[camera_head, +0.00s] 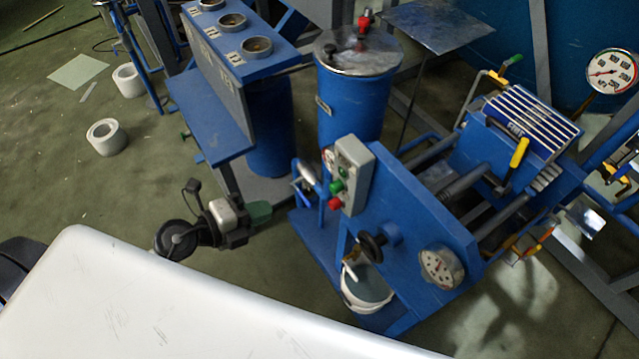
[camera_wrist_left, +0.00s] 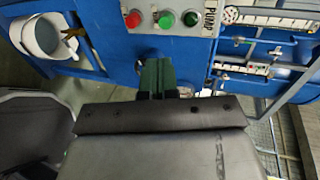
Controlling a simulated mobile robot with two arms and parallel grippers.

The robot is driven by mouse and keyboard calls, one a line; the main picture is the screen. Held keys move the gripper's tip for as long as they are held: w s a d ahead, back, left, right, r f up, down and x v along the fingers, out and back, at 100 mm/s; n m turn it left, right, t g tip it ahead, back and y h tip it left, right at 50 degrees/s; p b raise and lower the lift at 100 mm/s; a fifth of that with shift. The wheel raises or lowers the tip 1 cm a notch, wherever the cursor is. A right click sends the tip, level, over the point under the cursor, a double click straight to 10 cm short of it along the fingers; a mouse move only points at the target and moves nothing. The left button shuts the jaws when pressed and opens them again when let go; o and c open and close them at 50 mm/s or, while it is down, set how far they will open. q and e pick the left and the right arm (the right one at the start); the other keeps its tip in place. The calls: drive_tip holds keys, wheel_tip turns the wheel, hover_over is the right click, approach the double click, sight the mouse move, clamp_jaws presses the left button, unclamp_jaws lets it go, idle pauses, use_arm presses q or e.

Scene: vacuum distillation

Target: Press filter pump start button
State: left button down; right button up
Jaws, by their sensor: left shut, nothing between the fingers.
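The grey control box (camera_head: 354,172) is fixed on the blue filter press frame. In the head view it carries a green button (camera_head: 337,186) and a red button (camera_head: 334,203). In the left wrist view the panel (camera_wrist_left: 147,28) shows a red button (camera_wrist_left: 132,19) and two green ones (camera_wrist_left: 165,20) (camera_wrist_left: 191,18), with a PUMP label (camera_wrist_left: 209,18) to their right. My left gripper (camera_head: 262,211) is shut and empty, left of the box and apart from it. In the left wrist view its dark green fingers (camera_wrist_left: 157,74) point toward the panel, below the buttons. My right gripper is out of view.
A blue tank (camera_head: 352,100) stands behind the box. A blue stand (camera_head: 215,115) is at the left. White rings (camera_head: 105,137) lie on the open floor.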

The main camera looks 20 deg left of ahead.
sight(337, 187)
use_arm(q)
drive_tip(key=r+x, duration=0.1)
drive_tip(key=x, duration=1.3)
drive_tip(key=shift+r+p, duration=0.15)
drive_tip(key=shift+p, duration=0.25)
drive_tip(key=shift+w+d, duration=0.1)
drive_tip(key=shift+d, duration=0.05)
